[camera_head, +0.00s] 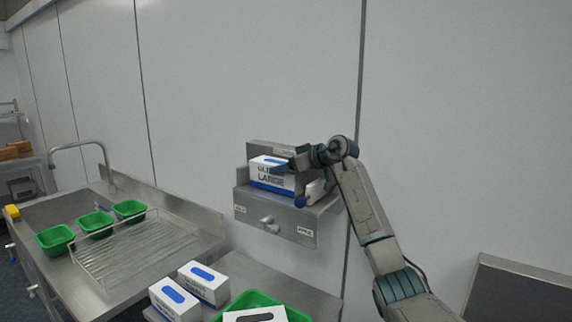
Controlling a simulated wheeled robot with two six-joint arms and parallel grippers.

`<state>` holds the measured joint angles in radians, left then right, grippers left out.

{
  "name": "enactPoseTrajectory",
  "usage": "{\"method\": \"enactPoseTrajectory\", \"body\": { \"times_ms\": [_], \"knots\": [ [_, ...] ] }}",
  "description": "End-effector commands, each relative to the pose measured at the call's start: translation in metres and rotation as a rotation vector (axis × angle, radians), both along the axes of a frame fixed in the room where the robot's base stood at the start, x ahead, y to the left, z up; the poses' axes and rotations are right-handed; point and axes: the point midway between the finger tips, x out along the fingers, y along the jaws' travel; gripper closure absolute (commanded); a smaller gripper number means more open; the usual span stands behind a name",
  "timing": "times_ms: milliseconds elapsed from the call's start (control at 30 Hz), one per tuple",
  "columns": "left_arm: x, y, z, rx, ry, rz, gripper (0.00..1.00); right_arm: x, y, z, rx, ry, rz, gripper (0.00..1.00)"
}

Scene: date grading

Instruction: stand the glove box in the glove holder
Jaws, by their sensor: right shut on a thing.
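The glove box (268,178), white with blue bands and the word LARGE, is upright at the left part of the metal glove holder (286,222) on the wall. My right gripper (288,166) comes in from the right and is shut on the box near its top right side. I cannot tell whether the box rests fully on the holder's floor. A white piece with a dark blue end (312,192) is just right of the box, partly hidden under my wrist. My left gripper is not in view.
Two white and blue boxes (203,283) stand on the lower metal counter beside a green crate (254,299) with another box on top. A sink bench (192,219) with a wire rack (130,250) and several green baskets (55,239) is at left. A dark panel (520,295) is at lower right.

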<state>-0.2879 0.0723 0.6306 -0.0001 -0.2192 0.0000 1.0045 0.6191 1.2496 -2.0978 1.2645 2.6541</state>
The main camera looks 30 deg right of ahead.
Motion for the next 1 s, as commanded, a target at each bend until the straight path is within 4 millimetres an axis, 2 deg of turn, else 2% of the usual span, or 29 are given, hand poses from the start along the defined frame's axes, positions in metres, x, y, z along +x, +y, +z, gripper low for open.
{"method": "enactPoseTrajectory", "body": {
  "times_ms": [300,333,400,433,767,867,1000],
  "knots": [
    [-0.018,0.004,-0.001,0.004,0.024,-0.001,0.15,0.0,0.0,-0.001,0.001,-0.002,0.0,0.69],
    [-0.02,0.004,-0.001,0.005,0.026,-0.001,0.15,0.0,0.0,-0.002,0.0,0.0,0.0,0.31],
    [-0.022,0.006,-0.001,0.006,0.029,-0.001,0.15,0.0,0.0,-0.002,0.0,0.0,0.0,0.17],
    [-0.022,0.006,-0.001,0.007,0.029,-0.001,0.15,0.0,0.0,-0.002,0.0,0.0,0.0,0.15],
    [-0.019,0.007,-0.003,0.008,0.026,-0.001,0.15,-0.001,-0.001,0.0,-0.001,-0.001,-0.001,0.15],
    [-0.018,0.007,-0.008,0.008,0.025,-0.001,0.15,-0.011,-0.006,0.002,-0.002,-0.002,-0.002,0.15],
    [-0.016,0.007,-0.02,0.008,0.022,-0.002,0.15,-0.035,-0.016,0.011,-0.004,-0.003,-0.004,0.15]
  ]
}}
